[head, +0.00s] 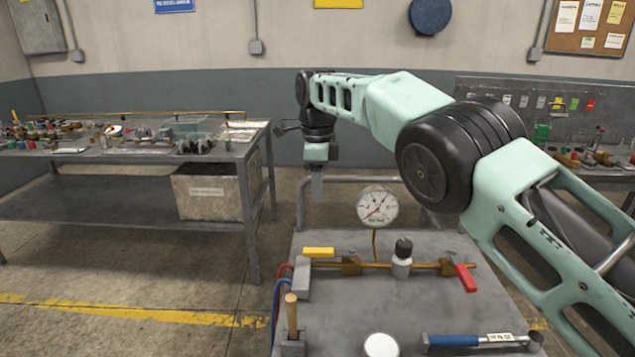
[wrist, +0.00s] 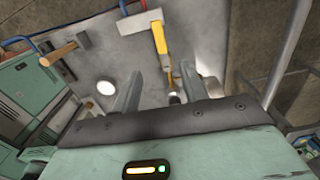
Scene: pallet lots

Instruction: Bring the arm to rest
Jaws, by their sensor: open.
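My gripper (head: 317,190) hangs at the end of my raised arm, fingers pointing down, just behind the far left edge of the grey cart top (head: 345,315). In the wrist view my gripper (wrist: 160,92) has its two fingers apart with nothing between them. The cart top (wrist: 105,55) shows beyond the fingers, with the yellow handle (wrist: 160,40) in line with the gap. No contact with the cart shows.
A pressure gauge (head: 377,206) stands near the gripper, above a brass pipe with a red lever (head: 466,278). A wooden handle (head: 291,315) stands upright. A blue-handled tool (head: 455,341) lies in front. A cluttered workbench (head: 250,150) is left; floor (head: 190,270) between is clear.

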